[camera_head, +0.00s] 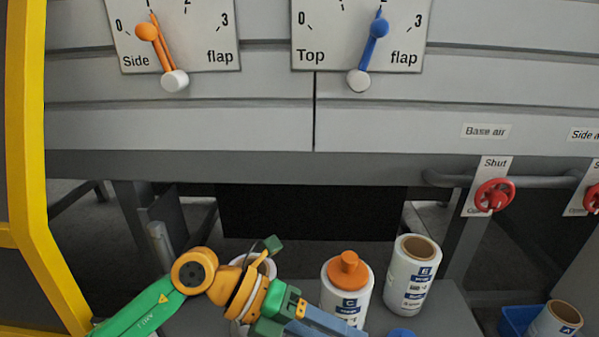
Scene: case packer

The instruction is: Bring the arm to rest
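My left arm comes in from the lower left, with a green link and an orange wrist. My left gripper (318,325) is at the bottom edge, in front of and just left of the white bottle C with an orange cap (348,287). Its grey-blue fingers point right and are partly cut off by the frame, so I cannot tell whether they are open or shut or hold anything. The wrist covers much of another white container (268,268). My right gripper is not in view.
A white container E (411,276) stands right of bottle C on a grey surface (447,308). A blue bin (517,317) holds container A (556,322). Red valve handles (494,195) and side flap (158,45) and top flap (373,45) levers are on the machine. A yellow frame (28,170) stands left.

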